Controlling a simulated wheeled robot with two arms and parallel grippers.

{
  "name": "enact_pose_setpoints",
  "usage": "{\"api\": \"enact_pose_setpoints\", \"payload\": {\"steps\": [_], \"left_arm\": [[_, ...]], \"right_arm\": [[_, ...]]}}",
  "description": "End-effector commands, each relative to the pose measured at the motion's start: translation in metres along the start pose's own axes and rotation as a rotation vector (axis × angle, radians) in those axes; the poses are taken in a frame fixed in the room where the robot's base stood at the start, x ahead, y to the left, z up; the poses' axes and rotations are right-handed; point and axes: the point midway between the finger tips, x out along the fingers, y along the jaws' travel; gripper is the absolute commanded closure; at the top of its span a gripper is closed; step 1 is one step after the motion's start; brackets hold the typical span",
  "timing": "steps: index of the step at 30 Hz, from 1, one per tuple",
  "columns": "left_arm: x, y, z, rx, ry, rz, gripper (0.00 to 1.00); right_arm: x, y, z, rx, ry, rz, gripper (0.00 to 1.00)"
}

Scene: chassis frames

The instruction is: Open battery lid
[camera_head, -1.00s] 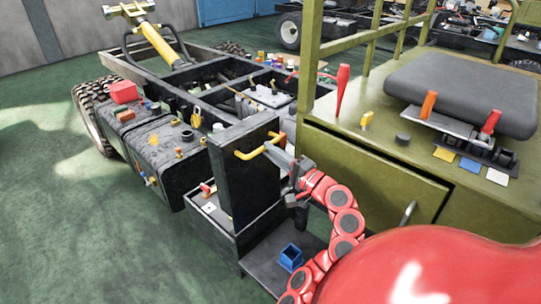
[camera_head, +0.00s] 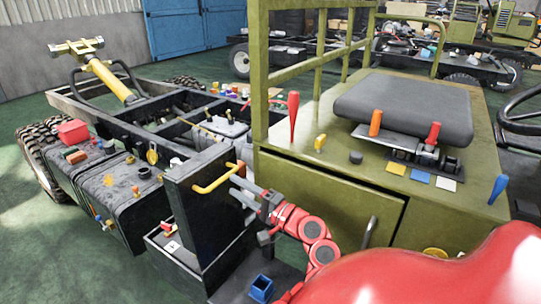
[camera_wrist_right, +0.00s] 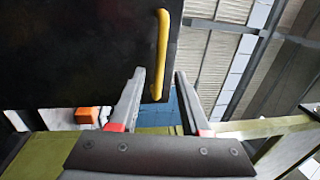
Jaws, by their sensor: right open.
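The black battery lid (camera_head: 202,205) stands upright over the black battery box (camera_head: 168,248), part of whose inside shows at the left. A yellow handle (camera_head: 214,181) is on the lid's face near the top. My right gripper (camera_head: 232,187) is open and empty, its fingertips just beside the handle's right end. In the right wrist view the lid (camera_wrist_right: 80,50) fills the upper left, and the handle (camera_wrist_right: 162,50) appears between the two open fingers (camera_wrist_right: 159,76). I cannot tell whether a finger touches it. My left gripper is not in view.
An olive body with a cabinet (camera_head: 330,195) stands close right of my right arm. A red screwdriver (camera_head: 293,115) stands on it, near a grey seat (camera_head: 405,105). Green floor (camera_head: 60,270) is clear at left.

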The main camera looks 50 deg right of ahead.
Motion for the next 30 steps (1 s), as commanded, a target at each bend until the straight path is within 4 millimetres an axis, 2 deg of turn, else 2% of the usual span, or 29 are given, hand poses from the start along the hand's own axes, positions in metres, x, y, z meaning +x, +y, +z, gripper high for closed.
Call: {"api": "enact_pose_setpoints", "payload": {"steps": [1,9,15,21,30], "left_arm": [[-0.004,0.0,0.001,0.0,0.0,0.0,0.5],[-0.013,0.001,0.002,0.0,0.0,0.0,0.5],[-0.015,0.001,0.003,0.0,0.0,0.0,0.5],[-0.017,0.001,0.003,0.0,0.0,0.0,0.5],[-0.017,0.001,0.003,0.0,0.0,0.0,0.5]], "right_arm": [[-0.015,0.003,-0.003,0.002,0.009,-0.002,0.53],[-0.087,0.003,-0.003,0.0,0.01,0.003,0.53],[-0.124,0.003,-0.002,0.001,0.004,0.005,0.53],[-0.142,0.002,-0.001,0.002,0.001,0.003,0.53],[-0.145,0.001,0.0,0.001,-0.001,0.001,0.53]]}}
